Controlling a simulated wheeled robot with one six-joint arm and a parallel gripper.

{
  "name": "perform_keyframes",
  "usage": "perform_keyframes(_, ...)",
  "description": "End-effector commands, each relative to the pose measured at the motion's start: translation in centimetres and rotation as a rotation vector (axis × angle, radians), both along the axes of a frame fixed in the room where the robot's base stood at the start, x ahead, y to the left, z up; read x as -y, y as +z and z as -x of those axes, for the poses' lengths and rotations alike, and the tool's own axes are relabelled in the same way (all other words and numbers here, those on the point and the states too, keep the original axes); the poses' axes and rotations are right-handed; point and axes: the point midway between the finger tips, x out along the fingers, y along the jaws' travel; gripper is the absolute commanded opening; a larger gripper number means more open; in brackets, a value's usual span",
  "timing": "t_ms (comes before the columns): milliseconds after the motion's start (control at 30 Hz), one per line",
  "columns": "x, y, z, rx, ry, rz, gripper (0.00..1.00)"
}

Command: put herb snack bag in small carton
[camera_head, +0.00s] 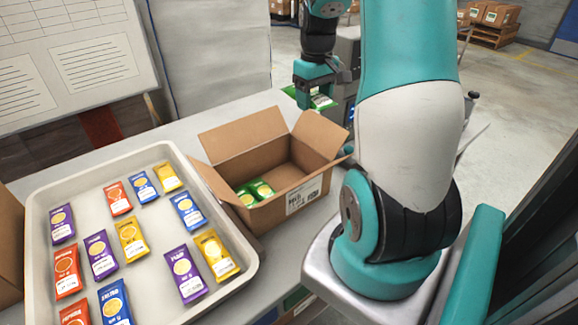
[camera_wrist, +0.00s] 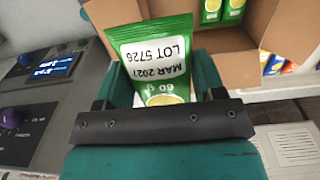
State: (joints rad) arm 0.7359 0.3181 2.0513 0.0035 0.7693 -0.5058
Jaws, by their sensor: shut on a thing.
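A green herb snack bag (camera_wrist: 158,65) is between the fingers of my gripper (camera_wrist: 160,95), with its printed lot label showing in the wrist view. In the head view my gripper (camera_head: 316,92) is shut on the bag (camera_head: 322,101), beyond the carton's back right corner and apart from its inside. The small carton (camera_head: 280,213) stands open on the table with its flaps spread. Two green bags (camera_head: 255,192) lie inside it at the left. The carton's wall and flap (camera_wrist: 285,25) also show in the wrist view.
A pale tray (camera_head: 243,272) with several purple, red, blue and yellow bags stands left of the carton. A machine with a small display (camera_wrist: 50,68) is at the left in the wrist view. A white board (camera_head: 70,60) stands behind the tray.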

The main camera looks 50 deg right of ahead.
Motion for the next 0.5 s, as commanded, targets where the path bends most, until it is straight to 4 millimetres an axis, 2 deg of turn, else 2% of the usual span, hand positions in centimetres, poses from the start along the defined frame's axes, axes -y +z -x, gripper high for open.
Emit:
perform_keyframes(300, -0.1, -9.0, 0.2, -0.008, 0.0, -0.007, 0.39)
perform_keyframes(500, 0.1, -12.6, 0.1, -0.003, -0.002, -0.003, 0.39)
